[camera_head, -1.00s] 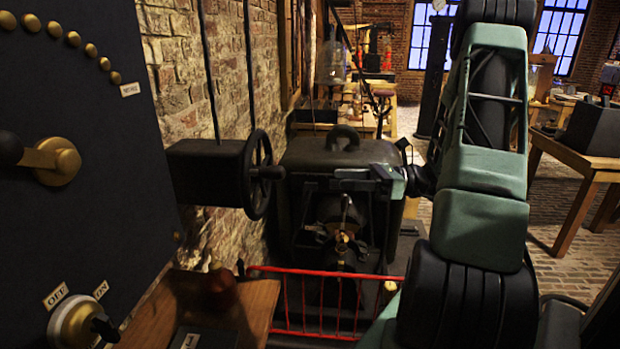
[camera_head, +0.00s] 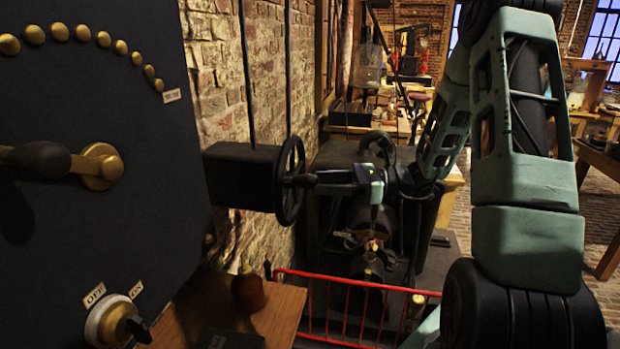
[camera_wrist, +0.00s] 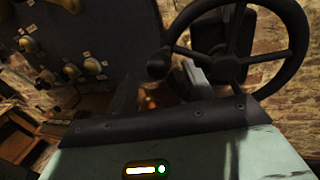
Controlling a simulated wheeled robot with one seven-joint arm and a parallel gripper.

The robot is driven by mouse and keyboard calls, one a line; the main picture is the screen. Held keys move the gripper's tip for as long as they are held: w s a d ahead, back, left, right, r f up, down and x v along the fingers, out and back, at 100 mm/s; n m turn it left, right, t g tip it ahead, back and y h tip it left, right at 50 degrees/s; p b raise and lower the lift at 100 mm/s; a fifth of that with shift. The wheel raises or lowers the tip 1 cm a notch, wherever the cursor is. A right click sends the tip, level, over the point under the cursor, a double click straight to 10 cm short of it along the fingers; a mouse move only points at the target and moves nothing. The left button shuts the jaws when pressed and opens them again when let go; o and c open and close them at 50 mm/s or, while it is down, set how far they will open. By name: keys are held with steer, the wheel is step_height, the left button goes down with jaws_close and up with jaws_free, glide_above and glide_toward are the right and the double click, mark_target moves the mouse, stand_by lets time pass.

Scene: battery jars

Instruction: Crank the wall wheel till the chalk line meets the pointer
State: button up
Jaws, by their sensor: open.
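The black wall wheel (camera_head: 281,201) stands out from a dark box (camera_head: 236,173) on the brick wall, seen nearly edge-on in the head view. In the wrist view the wheel rim (camera_wrist: 299,38) and spokes fill the upper right. Its dark crank knob (camera_wrist: 159,65) points toward the wrist camera. My gripper (camera_head: 308,180) is at the wheel's right side, open; in the wrist view its fingers (camera_wrist: 160,84) lie on either side of the knob's line. I cannot tell whether they touch it. I cannot make out the chalk line or the pointer.
A dark panel (camera_head: 90,230) with brass studs, a lever (camera_head: 98,166) and an off/on switch (camera_head: 110,322) is at left. A red railing (camera_head: 345,283) and wooden table (camera_head: 285,305) lie below. A dark machine (camera_head: 350,155) stands behind my gripper.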

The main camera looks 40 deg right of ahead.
mark_target(310, 182)
steer(key=shift+x, duration=2)
jaws_close()
steer(key=r+p, duration=0.1)
steer(key=p, duration=0.1)
steer(key=m+p, duration=0.1)
steer(key=p, duration=0.1)
steer(key=shift+w+d+r, duration=0.2)
steer(key=shift+d+r, duration=0.1)
steer(key=shift+r, duration=0.1)
steer(key=w+d+r+m+t+p, duration=0.1)
steer(key=w+d+r+m+p, duration=0.2)
steer(key=m+p, duration=0.5)
steer(key=shift+d+t+y+p, duration=0.4)
steer(key=shift+d+p, duration=0.2)
steer(key=shift+p, duration=0.3)
steer(key=shift+w+r, duration=0.15)
